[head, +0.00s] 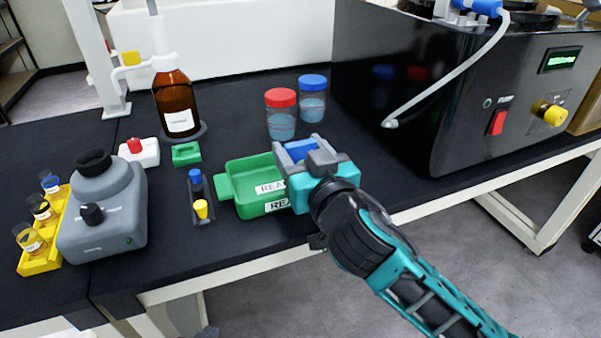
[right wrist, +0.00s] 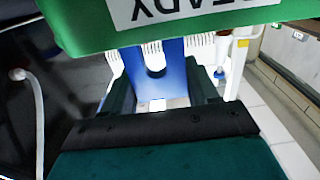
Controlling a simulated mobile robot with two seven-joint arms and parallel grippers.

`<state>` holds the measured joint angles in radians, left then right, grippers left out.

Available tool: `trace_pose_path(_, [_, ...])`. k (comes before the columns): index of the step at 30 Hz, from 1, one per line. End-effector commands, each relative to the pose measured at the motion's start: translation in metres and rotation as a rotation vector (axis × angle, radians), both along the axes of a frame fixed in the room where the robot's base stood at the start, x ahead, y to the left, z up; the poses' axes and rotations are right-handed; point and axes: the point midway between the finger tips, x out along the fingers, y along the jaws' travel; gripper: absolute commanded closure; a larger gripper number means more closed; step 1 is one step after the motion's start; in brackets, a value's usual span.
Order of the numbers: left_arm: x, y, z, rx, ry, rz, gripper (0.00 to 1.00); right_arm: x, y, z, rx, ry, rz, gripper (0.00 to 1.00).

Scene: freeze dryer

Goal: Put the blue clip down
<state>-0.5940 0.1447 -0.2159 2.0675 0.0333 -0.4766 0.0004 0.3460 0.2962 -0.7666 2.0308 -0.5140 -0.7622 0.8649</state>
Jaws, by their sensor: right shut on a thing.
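My right gripper (head: 298,158) is over the right end of the green tray (head: 232,198) with the "REA…" labels. It is shut on the blue clip (head: 302,151), whose blue top shows between the grey fingers. In the right wrist view the blue clip (right wrist: 176,75) sits between the fingers of the gripper (right wrist: 165,95), with the green tray wall (right wrist: 85,25) and its upside-down "READY" label across the top. The gripper hides the tray's right end, and I cannot tell whether the clip touches the tray. My left gripper is not in view.
A small dark holder (head: 204,213) with blue and yellow pieces stands left of the tray. Red-capped (head: 281,122) and blue-capped (head: 312,105) jars stand behind. A brown bottle (head: 176,105), a grey mixer (head: 105,215) and a black freeze dryer (head: 460,100) flank them. The table's front edge is close.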

Motion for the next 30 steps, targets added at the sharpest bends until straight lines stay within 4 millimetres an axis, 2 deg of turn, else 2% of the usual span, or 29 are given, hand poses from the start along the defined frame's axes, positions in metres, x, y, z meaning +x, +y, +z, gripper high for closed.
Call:
trace_pose_path(1, [0.0, 0.0, -0.009, 0.0, 0.001, 0.0, 1.0, 0.0, 0.0, -0.016, -0.003, 0.004, 0.0, 0.69])
trace_pose_path(5, [0.0, 0.0, -0.014, 0.002, 0.003, -0.001, 1.0, 0.0, 0.0, -0.031, -0.003, 0.001, 0.0, 0.69])
trace_pose_path(18, [0.0, 0.001, -0.015, 0.007, 0.0, -0.007, 1.0, 0.0, 0.0, -0.037, 0.0, 0.001, 0.001, 0.69])
trace_pose_path(19, [0.0, 0.001, -0.015, 0.007, 0.001, -0.007, 1.0, 0.0, 0.0, -0.037, 0.0, 0.001, 0.001, 0.4])
trace_pose_path(27, [0.001, 0.001, -0.013, 0.006, -0.002, -0.007, 1.0, 0.0, 0.0, -0.036, -0.001, 0.001, 0.001, 0.16])
trace_pose_path(30, [0.002, 0.001, -0.012, 0.006, -0.004, -0.007, 1.0, 0.0, 0.0, -0.036, -0.001, 0.001, 0.0, 0.16])
